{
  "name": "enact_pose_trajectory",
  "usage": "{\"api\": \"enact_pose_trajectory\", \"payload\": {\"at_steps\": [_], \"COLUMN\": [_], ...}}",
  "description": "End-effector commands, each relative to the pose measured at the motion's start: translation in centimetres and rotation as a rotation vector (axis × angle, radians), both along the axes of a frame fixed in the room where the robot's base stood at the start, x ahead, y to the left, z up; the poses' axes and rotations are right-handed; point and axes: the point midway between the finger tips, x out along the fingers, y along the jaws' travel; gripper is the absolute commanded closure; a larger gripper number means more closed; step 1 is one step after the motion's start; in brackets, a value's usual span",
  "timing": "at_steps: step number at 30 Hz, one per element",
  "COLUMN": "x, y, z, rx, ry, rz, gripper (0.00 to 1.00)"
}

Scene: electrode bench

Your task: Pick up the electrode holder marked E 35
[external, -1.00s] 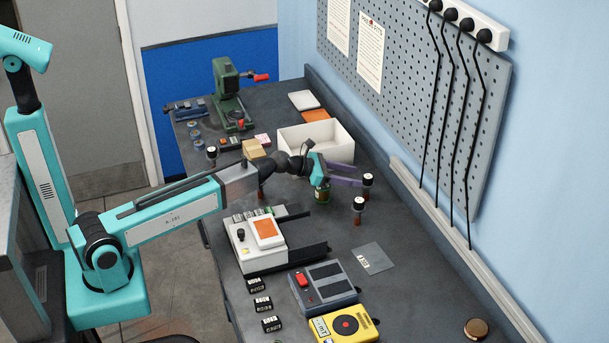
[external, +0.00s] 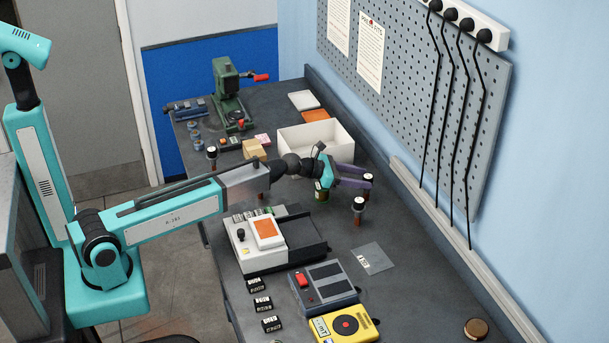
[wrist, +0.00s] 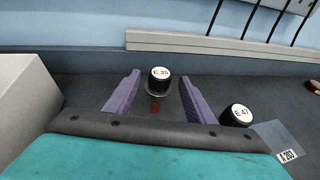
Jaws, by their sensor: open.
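The electrode holder marked E 35 (wrist: 159,74) has a white-topped black cap and a reddish-brown lower part. It stands upright between the two purple fingers of my gripper (wrist: 157,88) in the wrist view. My gripper is open, with a gap on each side of the holder. In the external view the same holder (external: 368,178) is at the fingertips of my gripper (external: 367,183), and its lower part is partly hidden. A second holder, marked E 47 (wrist: 237,116), stands just outside the right finger. It also shows in the external view (external: 358,204).
A white open box (external: 333,153) lies behind the gripper. A clear card (external: 373,258) lies in front of E 47. The pegboard wall (external: 430,110) rises to the right. Other holders stand farther left.

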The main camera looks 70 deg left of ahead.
Motion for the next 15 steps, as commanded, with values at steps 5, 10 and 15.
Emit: {"api": "enact_pose_trajectory", "payload": {"at_steps": [5,10,15], "x": [1.8,2.7,2.9], "y": [-0.2,-0.5,-0.5], "z": [-0.5,-1.0,-1.1], "rx": [-0.001,0.000,0.000], "ry": [0.000,0.000,-0.001], "rz": [0.000,-0.001,0.000], "gripper": [0.51,0.51,0.51]}}
